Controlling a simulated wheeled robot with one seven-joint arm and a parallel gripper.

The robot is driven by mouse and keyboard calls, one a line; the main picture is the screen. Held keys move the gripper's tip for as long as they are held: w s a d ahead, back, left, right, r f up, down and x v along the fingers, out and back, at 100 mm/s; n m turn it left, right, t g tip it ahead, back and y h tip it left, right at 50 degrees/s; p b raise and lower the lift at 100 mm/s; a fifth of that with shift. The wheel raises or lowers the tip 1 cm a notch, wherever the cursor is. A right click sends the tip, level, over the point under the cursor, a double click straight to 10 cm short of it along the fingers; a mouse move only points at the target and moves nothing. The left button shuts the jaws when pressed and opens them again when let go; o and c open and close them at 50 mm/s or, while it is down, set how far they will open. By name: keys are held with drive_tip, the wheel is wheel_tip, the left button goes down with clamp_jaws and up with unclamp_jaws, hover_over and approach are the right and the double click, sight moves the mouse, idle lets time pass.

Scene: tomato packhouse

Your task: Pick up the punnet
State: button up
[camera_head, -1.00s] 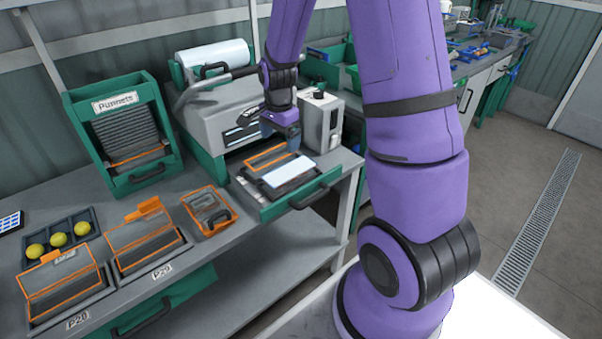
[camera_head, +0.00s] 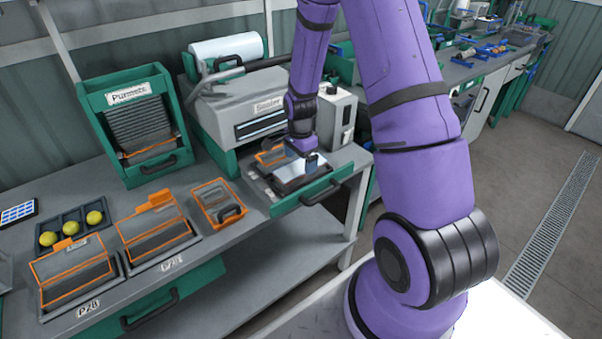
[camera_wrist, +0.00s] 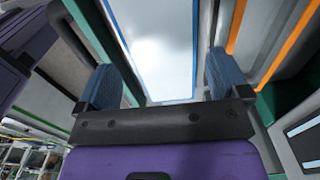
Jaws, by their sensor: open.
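A punnet (camera_head: 300,174) with a pale, shiny top sits in the sealer's pulled-out drawer. In the wrist view its pale top with a thin blue edge (camera_wrist: 158,40) fills the space between the fingers. My gripper (camera_wrist: 163,85) is open, with one blue finger on each side of that top. In the head view my gripper (camera_head: 307,163) is low over the drawer and hides part of it. I cannot tell whether the fingers touch the punnet. An orange-edged punnet (camera_head: 272,156) lies beside it, partly hidden by my arm.
The sealer (camera_head: 235,112) stands behind the drawer (camera_head: 318,190). To the left are a green punnet rack (camera_head: 115,140), a small orange-edged container (camera_head: 220,203), two orange-edged punnets on trays (camera_head: 158,228) (camera_head: 75,270) and a dark tray with yellow fruit (camera_head: 72,215). A dispenser (camera_head: 338,115) stands at right.

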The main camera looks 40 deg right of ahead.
sight(301, 167)
drive_tip(key=shift+w+d+f, duration=0.1)
drive_tip(key=shift+f, duration=0.85)
drive_tip(key=shift+w+d+f, duration=0.1)
drive_tip(key=shift+f, duration=0.8)
drive_tip(key=c, duration=0.8)
drive_tip(key=shift+r, duration=0.15)
